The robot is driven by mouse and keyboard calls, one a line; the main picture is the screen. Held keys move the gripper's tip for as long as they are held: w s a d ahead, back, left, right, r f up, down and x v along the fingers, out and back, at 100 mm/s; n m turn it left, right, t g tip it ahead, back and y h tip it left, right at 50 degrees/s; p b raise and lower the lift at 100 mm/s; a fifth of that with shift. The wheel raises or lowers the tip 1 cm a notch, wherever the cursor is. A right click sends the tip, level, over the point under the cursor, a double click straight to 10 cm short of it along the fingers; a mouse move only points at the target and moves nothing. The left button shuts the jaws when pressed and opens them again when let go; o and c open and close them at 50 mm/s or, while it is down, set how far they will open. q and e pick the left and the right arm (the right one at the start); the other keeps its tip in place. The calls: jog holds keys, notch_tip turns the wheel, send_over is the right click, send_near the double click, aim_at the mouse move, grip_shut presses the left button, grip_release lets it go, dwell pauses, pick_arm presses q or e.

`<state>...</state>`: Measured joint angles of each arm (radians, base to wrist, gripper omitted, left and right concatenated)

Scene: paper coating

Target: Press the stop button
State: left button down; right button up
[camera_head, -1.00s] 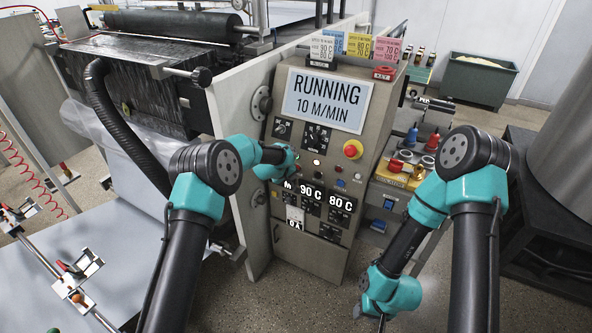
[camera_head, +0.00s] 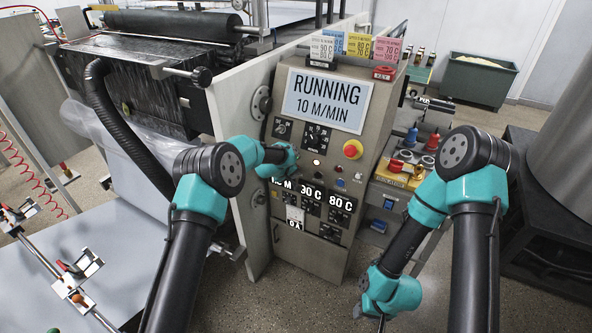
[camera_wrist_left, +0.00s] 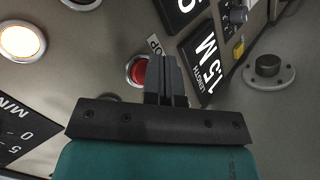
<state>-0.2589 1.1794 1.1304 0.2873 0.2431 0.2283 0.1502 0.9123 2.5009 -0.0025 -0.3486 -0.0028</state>
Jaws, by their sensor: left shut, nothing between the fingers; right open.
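The control panel (camera_head: 345,75) has a screen reading "RUNNING 10 M/MIN". In the left wrist view, a red round button (camera_wrist_left: 134,72) in a metal ring sits beside a partly covered label ending in "OP". My left gripper (camera_head: 296,152) is at the panel's left side, fingers shut and empty. In the left wrist view its fingertips (camera_wrist_left: 162,60) overlap the red button's right edge; I cannot tell whether they touch it. In the head view my left gripper hides this button. My right gripper (camera_head: 372,312) hangs low, right of the panel, open and away from it.
A lit white button (camera_wrist_left: 20,42) is at left in the wrist view. Displays (camera_head: 311,194) lie below my left gripper. The roller machine (camera_head: 140,60) stands at left.

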pick_arm(q)
jog(key=shift+w+d, duration=0.2)
jog(key=shift+w, duration=0.1)
dwell(0.8)
dwell(0.3)
jog(key=shift+s+a, duration=0.45)
jog(key=shift+s, duration=0.25)
jog(key=s, duration=0.1)
jog(key=s+a, duration=0.1)
jog(key=s, duration=0.1)
jog(key=s+a, duration=0.1)
jog(key=shift+s+a, duration=0.15)
jog(key=shift+a, duration=0.1)
dwell(0.8)
